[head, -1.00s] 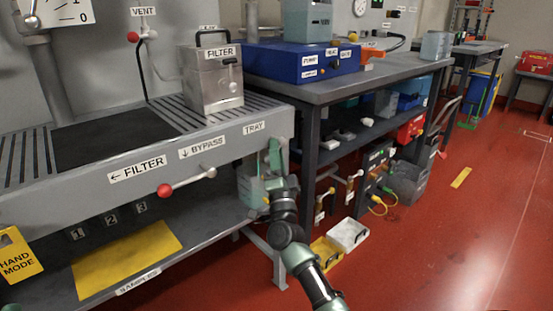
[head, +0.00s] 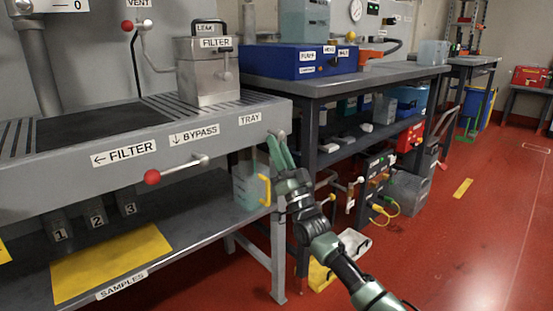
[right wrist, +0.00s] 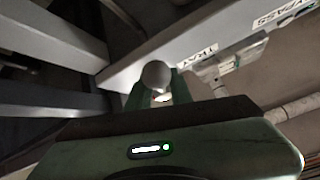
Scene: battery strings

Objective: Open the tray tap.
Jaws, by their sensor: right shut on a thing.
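The tray tap shows as a small grey knob (head: 282,133) at the right end of the bench front, beside the TRAY label (head: 250,118). In the right wrist view the round grey knob (right wrist: 156,74) sits between the fingers. My right gripper (head: 278,142) comes up from below, its green fingers shut on the tap knob. The fingers hide part of the tap, and I cannot tell how far it is turned. My left gripper is not in view.
The red-ended bypass lever (head: 178,169) sticks out from the bench front on the left. A clear container with a yellow handle (head: 264,190) stands on the lower shelf. A dark workbench (head: 345,88) stands to the right. The red floor (head: 440,240) is open further right.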

